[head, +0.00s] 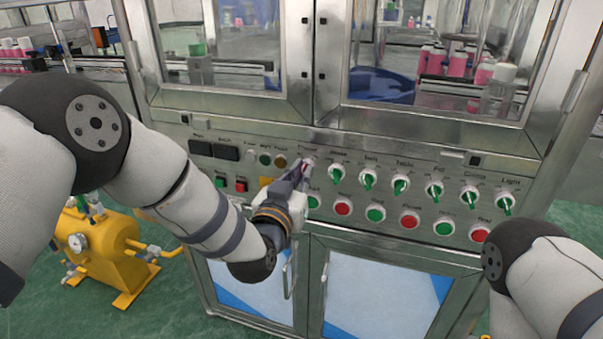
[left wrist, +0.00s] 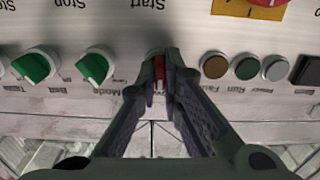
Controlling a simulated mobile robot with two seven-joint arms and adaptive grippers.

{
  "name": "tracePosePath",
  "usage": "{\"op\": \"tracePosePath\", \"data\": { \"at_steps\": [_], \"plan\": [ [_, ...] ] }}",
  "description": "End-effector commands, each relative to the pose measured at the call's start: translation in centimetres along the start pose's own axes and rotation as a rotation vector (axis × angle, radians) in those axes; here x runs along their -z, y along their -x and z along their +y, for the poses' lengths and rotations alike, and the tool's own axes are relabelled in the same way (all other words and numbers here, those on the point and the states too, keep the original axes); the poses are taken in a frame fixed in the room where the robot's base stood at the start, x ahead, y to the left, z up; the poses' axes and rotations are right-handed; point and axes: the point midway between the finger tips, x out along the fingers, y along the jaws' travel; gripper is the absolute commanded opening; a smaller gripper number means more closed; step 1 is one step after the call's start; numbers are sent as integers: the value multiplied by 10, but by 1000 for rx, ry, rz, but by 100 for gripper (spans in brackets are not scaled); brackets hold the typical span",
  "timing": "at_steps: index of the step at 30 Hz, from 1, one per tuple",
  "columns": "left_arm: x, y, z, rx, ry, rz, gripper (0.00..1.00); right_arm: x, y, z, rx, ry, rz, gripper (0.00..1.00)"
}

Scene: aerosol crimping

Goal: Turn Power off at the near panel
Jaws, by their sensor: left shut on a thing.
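The near panel (head: 172,132) is a steel strip below the cabinet windows. The Power knob (head: 309,162) is at the left end of the knob row, partly hidden by my left gripper (head: 303,172). In the left wrist view the Power knob (left wrist: 158,70) shows red between the fingertips of my left gripper (left wrist: 160,80). That gripper is shut on the knob. The knob's exact angle is hard to tell. My right arm enters at the lower right, and its gripper is out of view.
Several green knobs, such as the one beside Power (head: 336,174), line the panel to the right. Green and red push buttons, including a red one (head: 343,207), sit just below. Small indicator lamps (head: 265,159) lie to the left. A yellow tank (head: 100,250) stands at the lower left.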

Motion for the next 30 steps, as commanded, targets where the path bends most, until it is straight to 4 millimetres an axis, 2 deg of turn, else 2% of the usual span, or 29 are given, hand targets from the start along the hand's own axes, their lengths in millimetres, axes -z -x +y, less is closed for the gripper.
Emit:
{"op": "tracePosePath", "data": {
  "at_steps": [6,15,30],
  "plan": [
    [0,0,-1,1,189,-1,0,2,5,0,1,0,12,0],
    [-1,0,0,1,384,-1,0,3,7,0,1,-1,17,0],
    [-1,0,0,0,497,-3,0,4,7,0,1,-1,19,0]
  ]
}}
